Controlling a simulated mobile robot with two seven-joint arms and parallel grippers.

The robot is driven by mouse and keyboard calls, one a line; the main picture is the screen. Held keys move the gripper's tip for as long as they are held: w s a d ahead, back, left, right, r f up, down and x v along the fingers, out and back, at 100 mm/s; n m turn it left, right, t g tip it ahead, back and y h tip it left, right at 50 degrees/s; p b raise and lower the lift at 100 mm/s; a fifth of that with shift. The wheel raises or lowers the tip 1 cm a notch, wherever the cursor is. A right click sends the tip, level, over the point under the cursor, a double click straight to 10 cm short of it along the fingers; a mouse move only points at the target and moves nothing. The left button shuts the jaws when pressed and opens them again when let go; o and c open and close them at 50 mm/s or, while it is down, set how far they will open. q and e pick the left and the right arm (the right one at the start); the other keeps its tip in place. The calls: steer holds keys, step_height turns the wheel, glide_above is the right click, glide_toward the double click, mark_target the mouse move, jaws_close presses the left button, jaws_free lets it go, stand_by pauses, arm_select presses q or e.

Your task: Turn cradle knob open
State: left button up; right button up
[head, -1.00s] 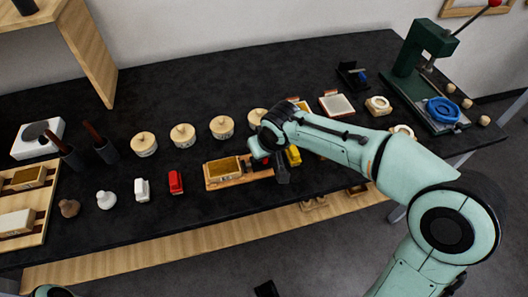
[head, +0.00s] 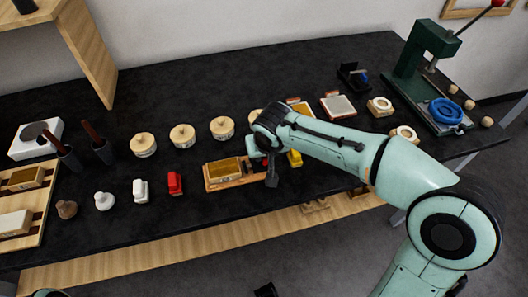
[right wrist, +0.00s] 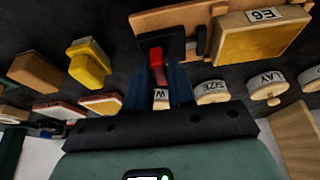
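The cradle (head: 212,187) is a wooden base holding a gold-topped block (head: 226,169). In the right wrist view the cradle (right wrist: 150,20) carries a dark bracket and a red knob (right wrist: 156,60). The block there is labelled E6 (right wrist: 262,42). A dark piece at the bottom edge of the head view may be my left gripper (head: 265,289).
Several round wooden-lidded pots (head: 182,135) stand behind the cradle. A red item (head: 175,183) and a white item (head: 140,189) stand to its left. A yellow-handled item (head: 295,158) is close on the right. A green press (head: 425,50) stands at the far right.

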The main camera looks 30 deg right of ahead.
steer(key=shift+o, duration=0.9)
steer(key=p+v, duration=0.2)
steer(key=v, duration=1.1)
steer(key=shift+s+r, duration=0.15)
